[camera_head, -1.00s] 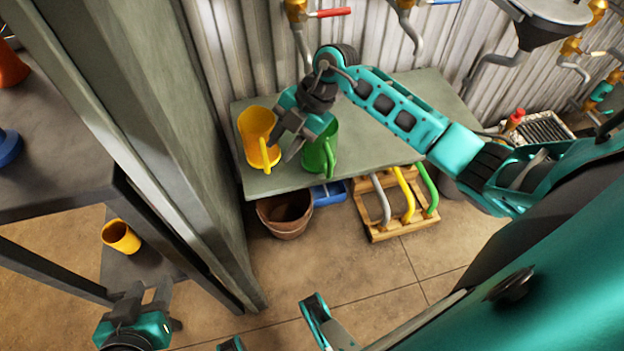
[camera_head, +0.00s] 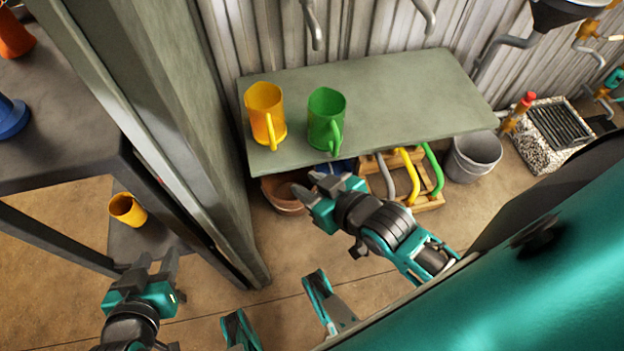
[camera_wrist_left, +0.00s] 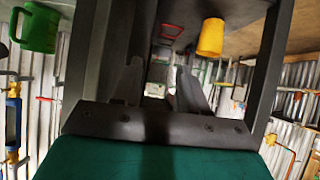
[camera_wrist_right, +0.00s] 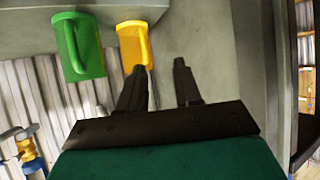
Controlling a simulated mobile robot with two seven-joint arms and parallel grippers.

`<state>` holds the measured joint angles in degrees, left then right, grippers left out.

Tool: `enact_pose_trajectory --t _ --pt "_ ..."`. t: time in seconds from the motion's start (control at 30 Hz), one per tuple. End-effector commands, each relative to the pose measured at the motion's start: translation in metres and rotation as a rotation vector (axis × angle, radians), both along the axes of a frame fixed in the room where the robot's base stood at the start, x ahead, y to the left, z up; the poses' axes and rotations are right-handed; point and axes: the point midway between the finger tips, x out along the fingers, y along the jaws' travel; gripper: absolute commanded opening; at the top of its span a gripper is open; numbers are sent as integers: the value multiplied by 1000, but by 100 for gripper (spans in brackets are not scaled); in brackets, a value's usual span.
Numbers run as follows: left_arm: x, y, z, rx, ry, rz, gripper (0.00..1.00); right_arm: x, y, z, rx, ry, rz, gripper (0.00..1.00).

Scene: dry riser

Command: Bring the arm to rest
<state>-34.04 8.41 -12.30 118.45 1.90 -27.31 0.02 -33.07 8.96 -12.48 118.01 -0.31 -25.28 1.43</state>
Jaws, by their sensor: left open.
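My right gripper (camera_head: 309,184) is now in front of the green table's front edge, over the floor, with its arm folded back toward my body. Its fingers stand apart with nothing between them, as the right wrist view (camera_wrist_right: 160,85) shows. My left gripper (camera_head: 157,265) is low at the lower left, beside the dark shelf unit, open and empty; its spread fingers also show in the left wrist view (camera_wrist_left: 160,85). A yellow jug (camera_head: 264,108) and a green jug (camera_head: 325,115) stand upright on the table, apart from both grippers.
The green table (camera_head: 410,95) stands against a corrugated wall. Below it are a brown pot (camera_head: 283,193), a wooden rack with coloured handles (camera_head: 428,200) and a grey bucket (camera_head: 472,157). A grey post (camera_head: 160,110) separates it from the dark shelf (camera_head: 70,150), where a yellow cup (camera_head: 127,209) sits lower down.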

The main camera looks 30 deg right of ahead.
Motion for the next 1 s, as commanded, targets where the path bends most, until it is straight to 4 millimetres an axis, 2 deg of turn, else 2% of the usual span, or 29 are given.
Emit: enact_pose_trajectory --t 0.1,0.4,0.47,0.63,0.7,0.83,0.97,1.0 --pt "0 0 0 1 -1 -1 43 -10 2 -6 13 47 4 34" --pt "0 1 4 5 -2 -3 43 -10 2 -3 12 48 3 34" --pt "0 1 13 7 -3 -4 43 -10 1 5 10 47 1 34" --pt "1 7 52 18 -15 4 43 -14 -8 38 -5 49 -14 34" --pt "-7 18 55 35 3 23 43 -17 -13 49 -15 52 -22 34" --pt "-12 24 73 47 4 34 43 -21 -20 67 -27 52 -33 34" --pt "-14 28 82 55 5 40 43 -23 -25 75 -36 52 -40 34" --pt "-14 29 82 57 4 42 43 -24 -25 76 -38 51 -41 36"
